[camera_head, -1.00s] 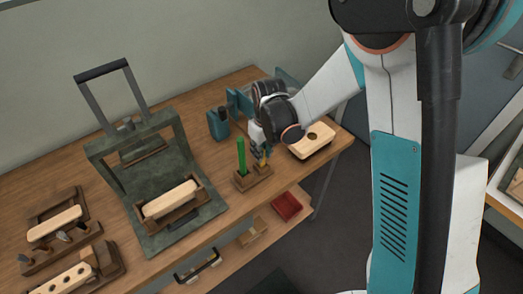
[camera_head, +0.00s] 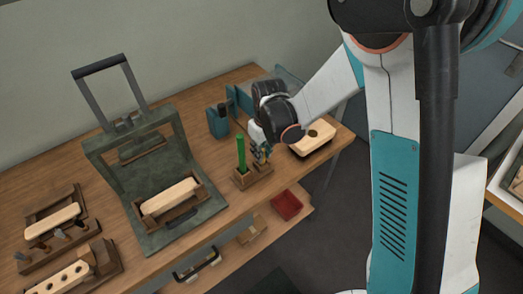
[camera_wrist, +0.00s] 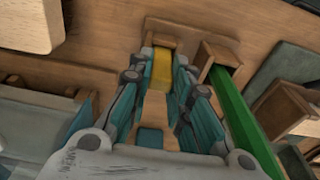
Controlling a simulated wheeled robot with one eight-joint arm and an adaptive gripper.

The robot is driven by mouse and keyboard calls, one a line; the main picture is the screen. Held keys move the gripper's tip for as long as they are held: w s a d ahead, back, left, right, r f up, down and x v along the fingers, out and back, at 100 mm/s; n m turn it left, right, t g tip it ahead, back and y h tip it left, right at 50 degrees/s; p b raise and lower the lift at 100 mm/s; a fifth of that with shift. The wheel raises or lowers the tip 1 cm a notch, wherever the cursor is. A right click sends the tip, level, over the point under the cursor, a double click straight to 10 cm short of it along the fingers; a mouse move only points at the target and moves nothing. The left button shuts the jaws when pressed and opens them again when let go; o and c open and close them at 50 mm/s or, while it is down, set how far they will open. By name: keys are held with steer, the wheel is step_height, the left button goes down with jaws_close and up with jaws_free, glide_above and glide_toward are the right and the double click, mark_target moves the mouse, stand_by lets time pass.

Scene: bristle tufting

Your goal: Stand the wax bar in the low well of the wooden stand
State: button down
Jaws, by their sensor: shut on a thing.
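My gripper (camera_head: 262,154) is shut on the yellow wax bar (camera_wrist: 162,68), which shows between the fingertips in the wrist view (camera_wrist: 160,88). The small wooden stand (camera_head: 252,178) sits near the table's front edge, with my fingers over its right part. A tall green bar (camera_head: 241,152) stands upright in its left part; it also shows in the wrist view (camera_wrist: 240,115). The far end of the wax bar meets the wood of the stand in the wrist view. My fingers hide its lower end, so I cannot tell how deep it sits.
A cream block with a hole (camera_head: 313,140) lies right of my gripper. A teal holder (camera_head: 218,122) stands behind the stand. A dark green press frame (camera_head: 150,170) with a cream block is to the left. A red tray (camera_head: 287,206) is on the lower shelf.

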steer(key=shift+f, duration=0.3)
steer(key=c, duration=1.4)
jaws_free()
steer(key=o, duration=0.4)
steer(key=shift+r, duration=0.1)
steer(key=shift+r+p, duration=1.9)
steer(key=shift+r, duration=1.5)
